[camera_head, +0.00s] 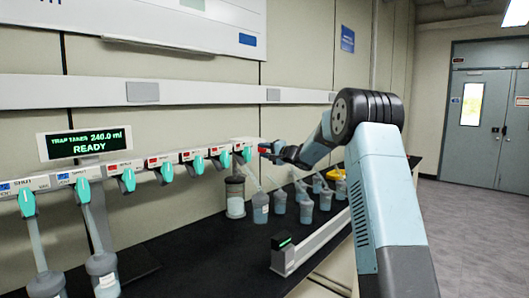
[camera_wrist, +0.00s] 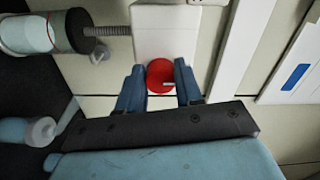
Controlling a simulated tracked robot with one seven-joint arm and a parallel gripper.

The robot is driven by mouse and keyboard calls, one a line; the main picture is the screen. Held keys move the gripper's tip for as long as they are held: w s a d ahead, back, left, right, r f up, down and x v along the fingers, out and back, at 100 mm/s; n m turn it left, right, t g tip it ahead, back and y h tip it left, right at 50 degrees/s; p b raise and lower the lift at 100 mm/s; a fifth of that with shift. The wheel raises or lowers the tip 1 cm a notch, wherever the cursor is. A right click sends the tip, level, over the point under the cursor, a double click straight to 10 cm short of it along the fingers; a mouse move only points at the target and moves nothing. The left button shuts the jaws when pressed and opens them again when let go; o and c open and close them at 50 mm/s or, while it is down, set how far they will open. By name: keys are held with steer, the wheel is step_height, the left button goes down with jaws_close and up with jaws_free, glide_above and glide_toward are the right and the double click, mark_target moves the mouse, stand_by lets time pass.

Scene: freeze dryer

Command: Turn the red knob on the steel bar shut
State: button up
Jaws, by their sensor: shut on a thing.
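The red knob (camera_wrist: 157,74) is round, with a small pale mark, and sits at the end of the pale steel bar (camera_wrist: 165,35) in the wrist view. My gripper (camera_wrist: 160,84) has its two blue fingers on either side of the knob, shut on it. In the head view the steel bar (camera_head: 146,166) runs along the wall with several teal handles, and a bit of the red knob (camera_head: 264,149) shows between the fingers of my gripper (camera_head: 268,151) at the bar's right end. The fingers hide part of the knob.
A display (camera_head: 84,143) reading READY stands above the bar. Flasks (camera_head: 104,276) hang below it. Several grey-blue containers (camera_head: 306,210) and a low device (camera_head: 284,255) stand on the black bench (camera_head: 205,262). The floor at the right is clear.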

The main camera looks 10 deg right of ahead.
steer(key=shift+f, duration=0.3)
steer(key=o, duration=0.8)
steer(key=shift+w, duration=0.1)
steer(key=shift+o, duration=1.2)
steer(key=shift+r, duration=0.15)
steer(key=shift+d, duration=0.15)
steer(key=v, duration=1.3)
steer(key=shift+s, duration=0.3)
steer(key=shift+d, duration=0.15)
